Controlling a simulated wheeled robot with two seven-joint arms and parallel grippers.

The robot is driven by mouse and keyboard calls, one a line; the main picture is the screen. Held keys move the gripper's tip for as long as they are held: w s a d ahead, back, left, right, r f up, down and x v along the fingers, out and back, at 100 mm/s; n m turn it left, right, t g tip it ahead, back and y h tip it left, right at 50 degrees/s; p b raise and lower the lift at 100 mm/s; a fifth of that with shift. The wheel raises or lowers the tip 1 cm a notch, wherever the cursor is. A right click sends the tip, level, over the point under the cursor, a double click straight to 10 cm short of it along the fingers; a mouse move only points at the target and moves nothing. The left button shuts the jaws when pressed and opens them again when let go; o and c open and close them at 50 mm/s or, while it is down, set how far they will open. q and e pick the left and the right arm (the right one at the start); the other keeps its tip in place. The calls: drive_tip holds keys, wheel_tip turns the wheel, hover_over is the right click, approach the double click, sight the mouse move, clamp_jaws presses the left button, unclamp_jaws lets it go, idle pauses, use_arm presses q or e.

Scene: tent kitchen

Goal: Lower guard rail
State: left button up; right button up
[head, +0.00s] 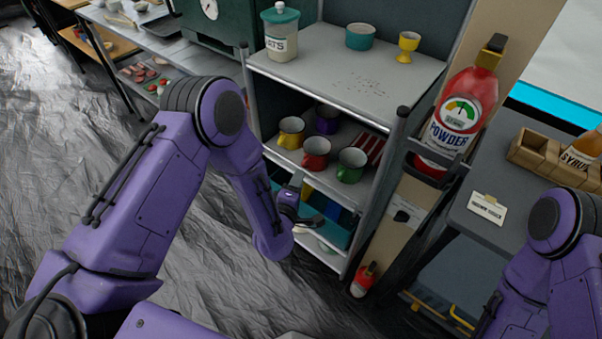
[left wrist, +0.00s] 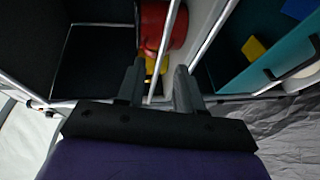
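A metal shelf rack (head: 345,70) stands at centre in the head view. A thin pale rail (left wrist: 174,30) shows in the left wrist view and runs between my left fingers; I take it to be the guard rail. Red and yellow things, possibly mugs, lie behind it. My left gripper (head: 312,203) is at the front of the rack, just below the mug shelf, partly hidden by its own wrist. In the left wrist view its fingers (left wrist: 159,70) are apart, and I cannot tell whether either touches the rail. My right arm shows at lower right, its gripper out of frame.
Several mugs, including a red mug (head: 316,152) and a green mug (head: 351,164), stand on the middle shelf. A teal bin (left wrist: 240,48) sits on the shelf below. A fire extinguisher (head: 463,115) hangs right of the rack. A grey counter (head: 480,235) stands beyond.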

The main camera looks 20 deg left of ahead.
use_arm(q)
drive_tip(key=w, duration=0.3)
drive_tip(key=shift+w+a+f, duration=0.1)
drive_tip(key=shift+w+f, duration=0.3)
clamp_jaws()
idle(1.1)
